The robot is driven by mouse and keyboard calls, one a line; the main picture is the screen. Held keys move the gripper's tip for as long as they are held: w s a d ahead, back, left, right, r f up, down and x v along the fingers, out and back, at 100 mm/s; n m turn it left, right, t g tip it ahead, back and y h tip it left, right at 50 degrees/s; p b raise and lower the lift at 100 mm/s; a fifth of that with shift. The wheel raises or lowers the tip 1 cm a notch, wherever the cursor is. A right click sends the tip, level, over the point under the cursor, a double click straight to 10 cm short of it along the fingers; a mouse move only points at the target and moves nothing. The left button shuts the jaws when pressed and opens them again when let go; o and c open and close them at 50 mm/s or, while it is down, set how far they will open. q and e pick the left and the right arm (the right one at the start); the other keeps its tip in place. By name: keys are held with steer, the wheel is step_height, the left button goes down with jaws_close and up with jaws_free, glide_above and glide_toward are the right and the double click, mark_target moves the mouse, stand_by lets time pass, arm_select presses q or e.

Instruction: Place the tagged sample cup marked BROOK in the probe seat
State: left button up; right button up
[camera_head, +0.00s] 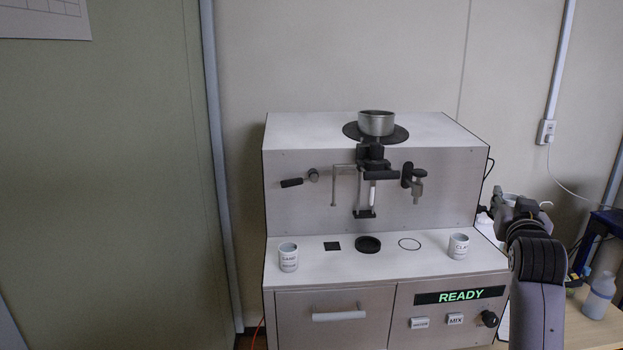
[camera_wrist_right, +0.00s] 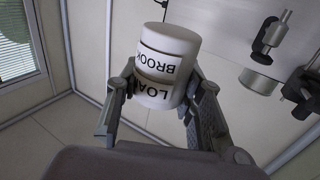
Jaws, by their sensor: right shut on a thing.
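My right gripper (camera_wrist_right: 158,105) is shut on a white cup (camera_wrist_right: 165,65) with labels reading BROOK and LOAM, which appear upside down in the right wrist view. In the head view my right gripper (camera_head: 518,210) is at the right of the machine, above its deck; the held cup is mostly hidden there. On the machine's deck are a black round seat (camera_head: 368,245), a black square (camera_head: 332,246) and a thin circle outline (camera_head: 409,244). I cannot tell by label which is the probe seat. My left gripper is not in view.
A white cup marked SAND (camera_head: 288,258) stands at the deck's left, another marked CLAY (camera_head: 459,246) at its right. A bracket (camera_head: 345,185), black-clamped parts (camera_head: 372,175) and a nozzle (camera_head: 418,186) overhang the deck. A bottle (camera_head: 599,296) stands on the table at right.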

steer(key=s+a+f+n+t+y, duration=0.1)
steer(key=s+a+f+n+y, duration=0.15)
steer(key=s+a+f, duration=0.6)
steer(key=s+a+f+n+y, duration=0.1)
steer(key=s+a+f+y, duration=0.2)
steer(key=s+a+f, duration=0.7)
steer(key=s+f, duration=0.2)
steer(key=s, duration=0.3)
steer(key=s+a+f+y, duration=0.1)
steer(key=s+a+f, duration=0.2)
steer(key=s, duration=0.4)
steer(key=shift+s+a+f+n, duration=0.3)
steer(key=shift+a+f+n, duration=0.05)
steer(key=shift+f+n, duration=0.1)
steer(key=shift+r+y, duration=0.1)
steer(key=shift+y, duration=0.15)
steer(key=w+a+r+n+g+y, duration=0.2)
steer(key=w+a+n+g+y, duration=0.2)
steer(key=a+n+y, duration=0.2)
steer(key=w+a+r+n+g+y, duration=0.3)
steer(key=w+a+n+g+y, duration=0.1)
steer(key=a+y, duration=0.5)
steer(key=shift+a+n+g+y, duration=0.4)
steer(key=shift+a+n+g, duration=0.2)
steer(key=shift+a+n, duration=0.55)
steer(key=shift+d, duration=0.2)
